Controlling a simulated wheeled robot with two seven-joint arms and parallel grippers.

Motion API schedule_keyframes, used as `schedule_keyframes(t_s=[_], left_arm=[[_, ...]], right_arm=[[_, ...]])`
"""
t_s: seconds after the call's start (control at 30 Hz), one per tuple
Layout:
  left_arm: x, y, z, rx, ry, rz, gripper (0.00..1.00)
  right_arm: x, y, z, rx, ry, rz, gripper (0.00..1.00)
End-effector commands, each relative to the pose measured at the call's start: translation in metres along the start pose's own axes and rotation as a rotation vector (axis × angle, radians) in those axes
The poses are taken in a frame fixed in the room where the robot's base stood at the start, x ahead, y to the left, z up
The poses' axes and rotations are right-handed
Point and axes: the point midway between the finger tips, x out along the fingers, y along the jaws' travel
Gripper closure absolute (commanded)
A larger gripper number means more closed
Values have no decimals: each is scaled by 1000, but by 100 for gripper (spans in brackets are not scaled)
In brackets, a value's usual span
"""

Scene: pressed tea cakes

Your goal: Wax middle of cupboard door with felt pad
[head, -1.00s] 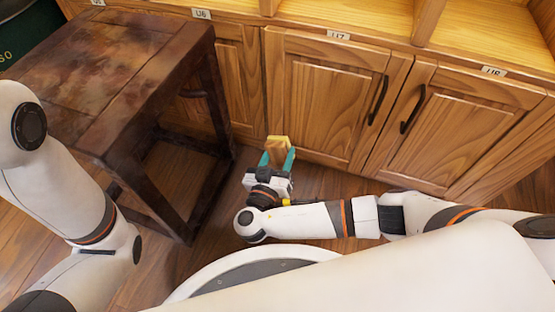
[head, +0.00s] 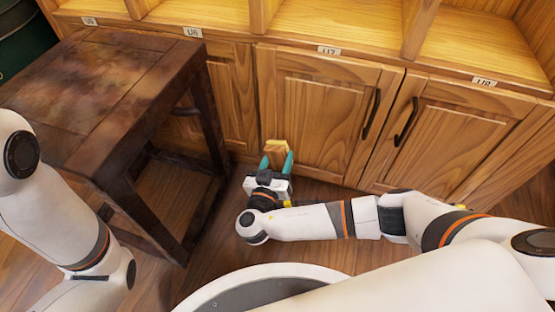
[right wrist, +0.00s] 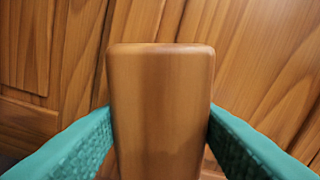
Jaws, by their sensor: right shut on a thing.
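The cupboard door (head: 318,105) under label U7 is wooden, shut, with a raised middle panel and a dark handle (head: 371,107) at its right side. My right gripper (head: 277,160), with teal fingers, is shut on the felt pad (head: 276,148), which shows as a tan wooden block. It is low, by the door's bottom left corner. In the right wrist view the block (right wrist: 160,110) stands upright between both fingers, with door wood behind it. Its felt face is hidden, and I cannot tell whether it touches the door. My left gripper is out of the picture.
A dark, worn wooden table (head: 110,85) stands at the left, close to my right gripper. Another door (head: 450,130) with a handle adjoins on the right. Open shelves (head: 380,30) run above the doors. Some wooden floor (head: 200,265) is bare around the table's legs.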

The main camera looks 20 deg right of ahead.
Motion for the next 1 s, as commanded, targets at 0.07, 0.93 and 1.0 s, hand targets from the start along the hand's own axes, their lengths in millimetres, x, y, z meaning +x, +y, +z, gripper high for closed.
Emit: schedule_keyframes(t_s=[0.07,0.93,1.0], left_arm=[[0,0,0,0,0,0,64],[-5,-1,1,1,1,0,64],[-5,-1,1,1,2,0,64]], right_arm=[[0,0,0,0,0,0,69],[17,0,0,0,0,-1,69],[18,0,0,0,0,-1,69]])
